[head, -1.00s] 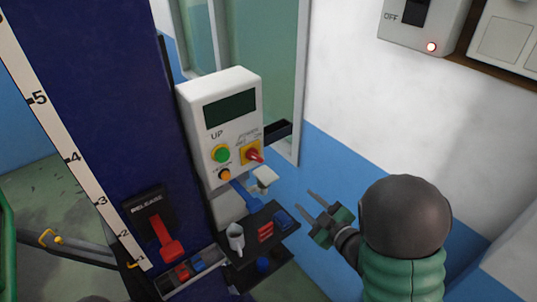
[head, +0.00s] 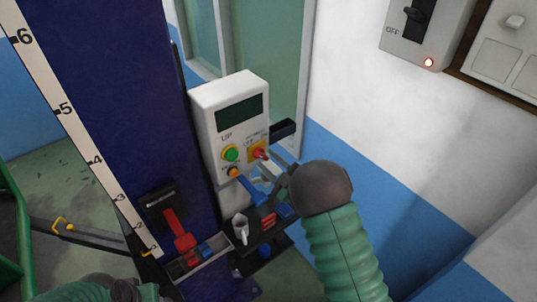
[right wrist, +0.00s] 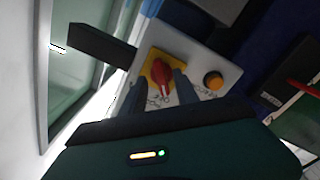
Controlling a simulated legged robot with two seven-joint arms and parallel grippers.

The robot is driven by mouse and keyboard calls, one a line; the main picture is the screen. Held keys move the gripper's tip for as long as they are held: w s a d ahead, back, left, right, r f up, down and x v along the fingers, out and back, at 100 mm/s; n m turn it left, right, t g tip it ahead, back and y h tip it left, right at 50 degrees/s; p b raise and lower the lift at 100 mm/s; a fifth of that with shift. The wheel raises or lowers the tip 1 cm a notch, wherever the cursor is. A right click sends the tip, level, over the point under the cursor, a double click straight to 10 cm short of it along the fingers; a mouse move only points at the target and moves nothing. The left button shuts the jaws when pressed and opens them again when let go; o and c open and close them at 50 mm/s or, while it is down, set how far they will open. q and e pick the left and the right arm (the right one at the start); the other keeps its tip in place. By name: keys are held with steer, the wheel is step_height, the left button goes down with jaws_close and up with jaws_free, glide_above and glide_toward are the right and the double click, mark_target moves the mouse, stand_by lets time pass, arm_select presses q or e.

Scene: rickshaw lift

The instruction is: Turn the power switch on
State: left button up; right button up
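The power switch (head: 260,153) is a red knob on a yellow plate on the white control box's front, beside the "POWER" lettering. In the right wrist view the red knob (right wrist: 162,76) sits between my right gripper's two fingers. My right gripper (head: 268,163) is open, with its fingertips close to the knob, one on each side. In the right wrist view the gripper (right wrist: 160,86) shows a gap around the knob; I cannot tell whether a finger touches it. The control box (head: 230,108) has a dark, blank display.
A green button (head: 231,153) and an orange button (head: 234,172) are beside the switch. Below is a dark shelf (head: 257,228) with a mug. A dark blue column (head: 130,120) stands left. A wall box marked OFF (head: 408,45) hangs top right, its red lamp lit.

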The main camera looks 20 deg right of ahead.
steer(key=shift+w+a+r, duration=0.1)
steer(key=shift+w+a, duration=0.4)
steer(key=shift+a, duration=0.3)
steer(key=shift+d, duration=0.7)
jaws_close()
steer(key=shift+a, duration=0.1)
steer(key=shift+a, duration=0.2)
